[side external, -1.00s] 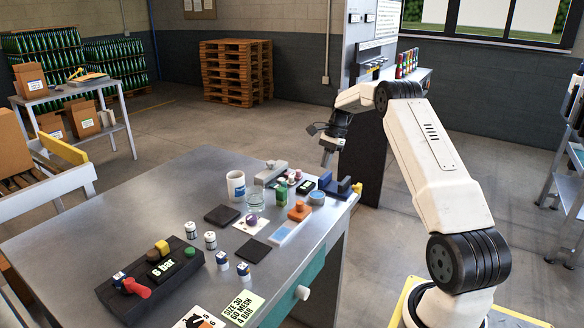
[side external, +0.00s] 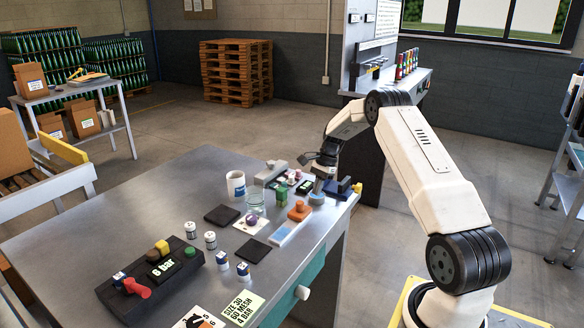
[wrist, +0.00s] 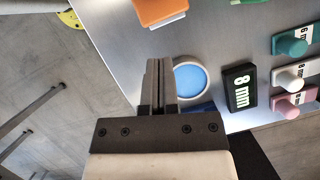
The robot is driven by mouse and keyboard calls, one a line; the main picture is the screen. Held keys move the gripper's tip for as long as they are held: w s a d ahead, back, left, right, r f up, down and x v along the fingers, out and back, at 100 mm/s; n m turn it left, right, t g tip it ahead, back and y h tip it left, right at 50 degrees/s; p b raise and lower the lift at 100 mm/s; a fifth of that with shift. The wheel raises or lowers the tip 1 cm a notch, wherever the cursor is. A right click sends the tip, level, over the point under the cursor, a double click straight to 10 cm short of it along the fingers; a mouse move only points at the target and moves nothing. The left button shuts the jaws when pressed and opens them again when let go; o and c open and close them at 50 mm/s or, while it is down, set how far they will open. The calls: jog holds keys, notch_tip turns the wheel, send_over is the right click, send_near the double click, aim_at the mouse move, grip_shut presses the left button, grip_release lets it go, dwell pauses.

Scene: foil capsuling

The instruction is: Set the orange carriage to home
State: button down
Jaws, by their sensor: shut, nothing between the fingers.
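The orange carriage (side external: 299,211) is a block with a round knob, near the right edge of the steel table. It sits at the far end of a pale blue and white strip (side external: 284,233). In the wrist view the orange carriage (wrist: 160,10) shows at the top, partly cut off. My gripper (side external: 318,191) is low over the table, beyond and to the right of the carriage and apart from it. In the wrist view my gripper (wrist: 158,64) has its fingers together and empty, beside a round blue pad (wrist: 191,80).
A black "8 mm" display (wrist: 239,88) stands near my gripper, with teal, white and pink knobs beyond it. A green block (side external: 282,195) stands left of the carriage. The table edge is close on the right.

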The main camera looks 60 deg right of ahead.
jog(key=shift+w+a+f, duration=0.15)
jog(key=shift+w+a, duration=0.05)
jog(key=shift+a, duration=0.5)
jog(key=shift+w+a+f, duration=0.1)
jog(key=shift+w+a, duration=0.05)
jog(key=shift+a, duration=0.55)
jog(key=shift+w+a+f, duration=0.15)
jog(key=shift+w+a, duration=0.05)
jog(key=shift+a, duration=0.5)
jog(key=a, duration=1.1)
jog(key=shift+a, duration=0.1)
jog(key=shift+s+d, duration=0.15)
jog(key=shift+d, duration=0.35)
jog(key=d, duration=0.3)
jog(key=shift+s, duration=0.4)
jog(key=w+v, duration=0.1)
jog(key=v, duration=0.9)
jog(key=shift+s, duration=0.45)
